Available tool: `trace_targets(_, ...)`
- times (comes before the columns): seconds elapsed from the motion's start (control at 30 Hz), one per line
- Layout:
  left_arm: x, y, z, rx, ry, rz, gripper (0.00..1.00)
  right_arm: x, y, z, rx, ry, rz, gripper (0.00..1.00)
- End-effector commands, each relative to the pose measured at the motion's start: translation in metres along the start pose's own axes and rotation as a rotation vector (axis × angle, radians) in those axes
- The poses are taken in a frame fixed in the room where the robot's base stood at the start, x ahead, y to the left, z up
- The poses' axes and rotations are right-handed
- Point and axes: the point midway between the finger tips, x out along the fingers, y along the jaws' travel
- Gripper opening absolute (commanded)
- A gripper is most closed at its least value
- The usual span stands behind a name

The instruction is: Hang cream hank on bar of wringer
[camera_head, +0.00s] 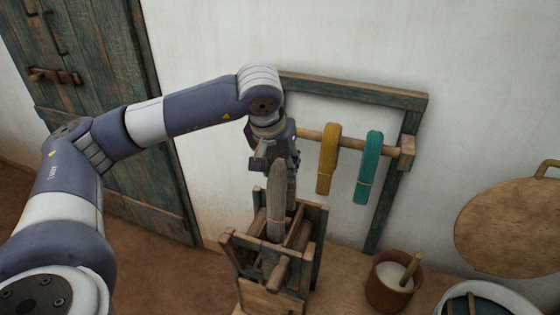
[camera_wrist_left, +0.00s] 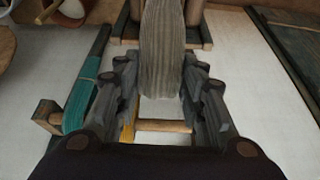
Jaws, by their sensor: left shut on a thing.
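The cream hank (camera_head: 277,205), pale and greyish, hangs upright from my left gripper (camera_head: 275,165), which is shut on its upper part. In the left wrist view, the hank (camera_wrist_left: 163,45) lies between the two fingers of the gripper (camera_wrist_left: 162,88). The wooden wringer (camera_head: 312,225) stands below the gripper. The hank's lower end overlaps the wringer's top frame in the head view. I cannot tell whether it touches a bar; the hank hides part of the wringer. The wringer also shows at the top of the left wrist view (camera_wrist_left: 207,42). My right gripper is out of view.
A yellow hank (camera_head: 328,160) and a teal hank (camera_head: 368,167) hang on a wooden rail behind, right of my gripper. A brown pot (camera_head: 385,290) with white contents and a stick stands right of the wringer. A round wooden lid (camera_head: 510,230) leans at right.

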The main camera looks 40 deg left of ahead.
Motion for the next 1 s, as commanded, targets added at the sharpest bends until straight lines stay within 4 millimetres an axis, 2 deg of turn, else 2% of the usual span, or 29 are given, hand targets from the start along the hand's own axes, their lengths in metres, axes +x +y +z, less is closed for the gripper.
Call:
trace_targets(0.03, 0.008, 0.0, 0.003, 0.0, 0.0, 0.0, 0.16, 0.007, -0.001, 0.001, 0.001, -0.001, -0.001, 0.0)
trace_targets(0.33, 0.036, 0.0, 0.015, 0.0, 0.0, 0.0, 0.16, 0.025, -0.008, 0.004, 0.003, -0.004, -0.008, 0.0)
trace_targets(1.0, 0.099, 0.001, 0.041, 0.0, 0.0, 0.002, 0.16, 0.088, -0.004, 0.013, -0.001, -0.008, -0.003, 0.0)
